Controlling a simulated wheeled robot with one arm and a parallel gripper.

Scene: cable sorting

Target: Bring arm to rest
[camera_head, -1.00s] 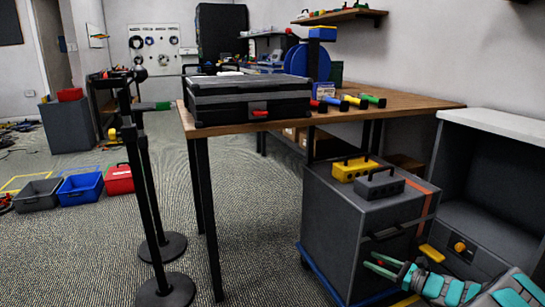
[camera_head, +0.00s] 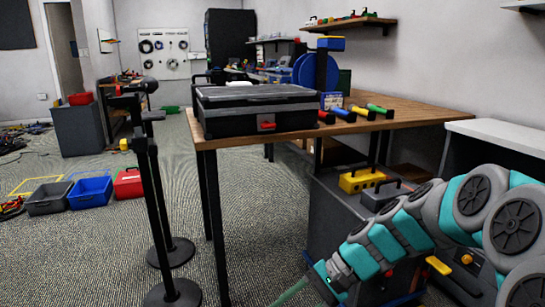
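My arm (camera_head: 400,228), teal and grey, reaches in from the right edge and slopes down to the left, in front of the grey cabinet. My gripper (camera_head: 292,291) is low in the view, near the bottom edge. A pale green finger shows at its end, pointing down and left. The gripper is partly cut off or blurred, so I cannot tell how far apart its fingers are. I see nothing held in it.
A wooden table (camera_head: 430,112) bears a black case (camera_head: 255,122) and several coloured handles. Black posts (camera_head: 152,200) stand left of the table.

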